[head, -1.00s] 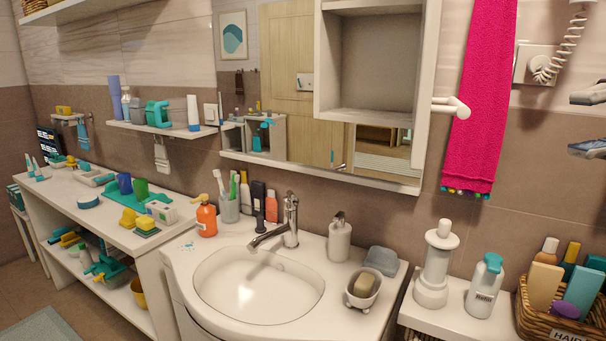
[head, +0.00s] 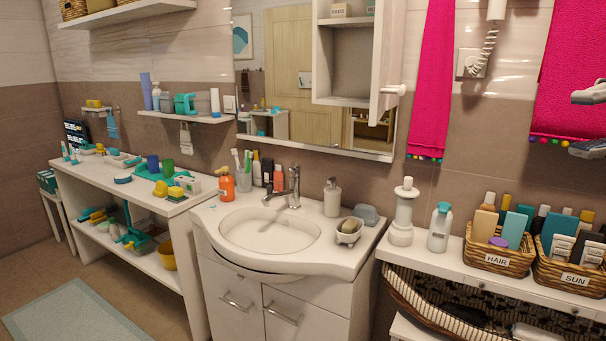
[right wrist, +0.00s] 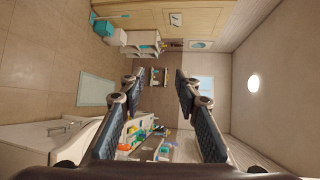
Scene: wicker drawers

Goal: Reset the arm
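My right gripper (head: 590,122) shows at the right edge of the head view, raised above the shelf and baskets. Its two fingers are spread apart. In the right wrist view the open fingers (right wrist: 158,90) frame empty space, with the room lying beyond them. Nothing is held between them. My left gripper is in neither view.
An open wicker drawer (head: 440,298) juts out under the right shelf. Labelled baskets, HAIR (head: 497,258) and SUN (head: 577,278), stand on that shelf. A washbasin (head: 270,232) and cluttered side shelf (head: 130,192) are to the left. Floor with a mat (head: 75,315) is clear.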

